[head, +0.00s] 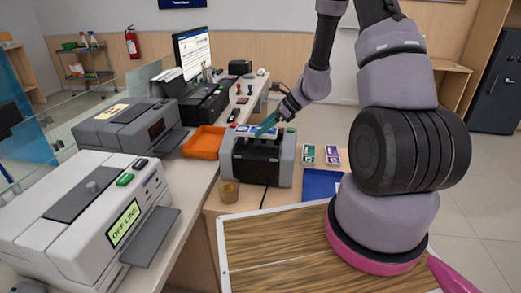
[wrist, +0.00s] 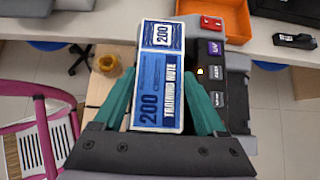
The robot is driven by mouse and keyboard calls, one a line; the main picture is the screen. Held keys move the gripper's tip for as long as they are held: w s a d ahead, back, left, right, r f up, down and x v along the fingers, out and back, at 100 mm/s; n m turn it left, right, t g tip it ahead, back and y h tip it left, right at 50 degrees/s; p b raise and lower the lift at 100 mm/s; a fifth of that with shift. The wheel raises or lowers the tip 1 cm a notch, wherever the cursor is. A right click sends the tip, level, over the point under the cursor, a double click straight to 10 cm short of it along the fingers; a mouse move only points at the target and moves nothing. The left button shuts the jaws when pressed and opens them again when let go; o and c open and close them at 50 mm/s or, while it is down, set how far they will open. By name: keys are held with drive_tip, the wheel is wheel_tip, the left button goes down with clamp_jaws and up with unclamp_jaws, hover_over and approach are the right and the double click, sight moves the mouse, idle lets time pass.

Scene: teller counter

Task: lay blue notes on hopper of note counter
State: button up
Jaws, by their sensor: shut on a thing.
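The blue notes, marked 200 and "TRAINING NOTE", fill the middle of the wrist view (wrist: 158,95). The teal fingers of my gripper (wrist: 160,80) are shut on them from both sides. In the head view my gripper (head: 266,124) is over the top of the grey and black note counter (head: 282,165). The note counter also shows beside the notes in the wrist view (wrist: 237,75), with its red button and key column. The notes and fingers hide most of the hopper. I cannot tell whether the notes touch it.
An orange tray (head: 204,142) lies left of the counter, and a small brown cup (head: 229,192) stands at its front left. Printers (head: 75,205) line the left desk.

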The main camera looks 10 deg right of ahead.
wheel_tip(320, 180, down, 8)
drive_tip(key=shift+r, duration=0.2)
drive_tip(key=shift+f, duration=0.1)
drive_tip(key=o, duration=1.4)
drive_tip(key=shift+o, duration=0.2)
